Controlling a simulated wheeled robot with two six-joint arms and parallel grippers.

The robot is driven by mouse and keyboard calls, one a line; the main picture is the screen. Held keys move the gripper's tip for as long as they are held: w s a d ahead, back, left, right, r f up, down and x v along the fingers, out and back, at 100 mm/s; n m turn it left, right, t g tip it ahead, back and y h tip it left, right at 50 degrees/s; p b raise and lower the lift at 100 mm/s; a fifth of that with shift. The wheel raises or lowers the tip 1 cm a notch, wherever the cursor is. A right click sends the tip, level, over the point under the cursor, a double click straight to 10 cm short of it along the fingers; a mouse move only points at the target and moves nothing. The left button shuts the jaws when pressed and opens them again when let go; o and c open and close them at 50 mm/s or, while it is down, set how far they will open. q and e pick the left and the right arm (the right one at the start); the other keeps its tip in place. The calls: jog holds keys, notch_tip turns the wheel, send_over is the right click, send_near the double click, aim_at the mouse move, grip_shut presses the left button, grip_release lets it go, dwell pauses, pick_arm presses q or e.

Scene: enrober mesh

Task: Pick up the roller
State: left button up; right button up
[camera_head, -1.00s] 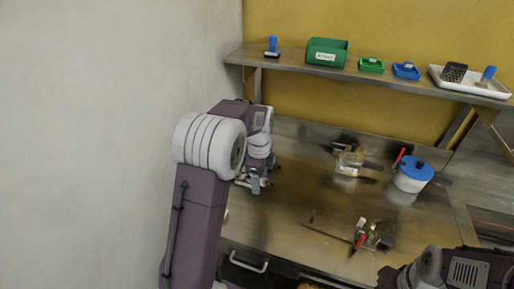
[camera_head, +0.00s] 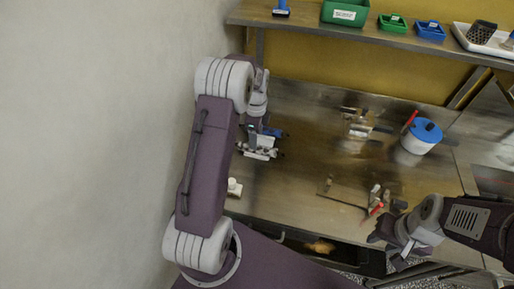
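I cannot tell surely which thing is the roller. A small tool with a red part (camera_head: 376,207) lies on the front right of the metal worktop (camera_head: 300,190), among small metal pieces. Another cluster of metal and pale parts (camera_head: 358,122) lies farther back. My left gripper (camera_head: 262,147) is over the left part of the worktop, with a bit of blue (camera_head: 275,132) beside it; its fingers are too small to read. My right gripper (camera_head: 388,246) is at the front right edge, below the red-marked tool and apart from it. Its finger opening is unclear.
A white pot with a blue lid (camera_head: 427,131) stands at the back right, with a red stick (camera_head: 410,119) beside it. A shelf (camera_head: 390,42) above holds a green box (camera_head: 345,12), small trays and a white tray (camera_head: 480,40).

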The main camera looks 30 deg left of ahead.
pick_arm(q)
jog(key=f, duration=0.1)
jog(key=d+f, duration=0.1)
jog(key=f+p, duration=0.1)
jog(key=f, duration=0.1)
jog(key=shift+s+d+f, duration=0.1)
jog(key=shift+s+d, duration=0.05)
jog(key=shift+s, duration=0.25)
jog(key=shift+w+a+f, duration=0.15)
jog(key=shift+a+f, duration=0.05)
jog(key=shift+f, duration=0.25)
jog(key=shift+r, duration=0.1)
grip_shut()
jog(key=shift+r, duration=0.1)
jog(key=shift+r, duration=0.3)
jog(key=r, duration=0.2)
jog(key=d+r+b, duration=0.1)
jog(key=r, duration=0.1)
jog(key=shift+w, duration=0.35)
jog(key=w+d+r, duration=0.5)
jog(key=d+r, duration=0.1)
jog(key=d, duration=0.3)
jog(key=shift+r, duration=0.15)
